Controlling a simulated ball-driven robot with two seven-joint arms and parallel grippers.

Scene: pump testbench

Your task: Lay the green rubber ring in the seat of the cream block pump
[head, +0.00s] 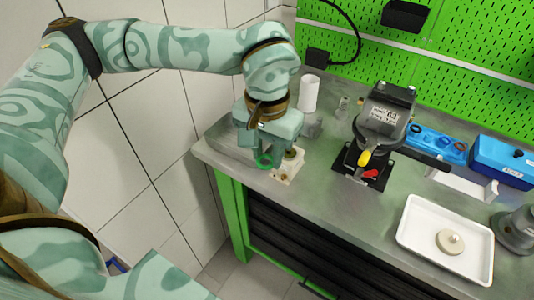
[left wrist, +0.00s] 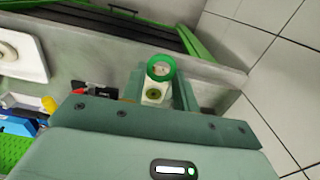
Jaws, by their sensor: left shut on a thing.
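The green rubber ring (head: 264,167) is in my left gripper (head: 265,160), which is shut on it near the left end of the bench. In the left wrist view the ring (left wrist: 172,66) shows at the tips of the two fingers (left wrist: 160,80). The cream block pump (head: 288,170) stands on the bench just below and beside the gripper, partly covered by it. In the left wrist view the cream block (left wrist: 152,97) shows between the fingers, with a round dark-centred opening, and the ring overlaps its upper end. The gap between ring and block is hard to judge. My right gripper is not in view.
A dark grey machine (head: 384,125) with yellow and red handles stands right of the cream block. A white cylinder (head: 309,95) stands behind the gripper. A white tray (head: 415,245) holding a round cream part, a blue ring tray (head: 425,139) and a blue box (head: 505,160) are farther right.

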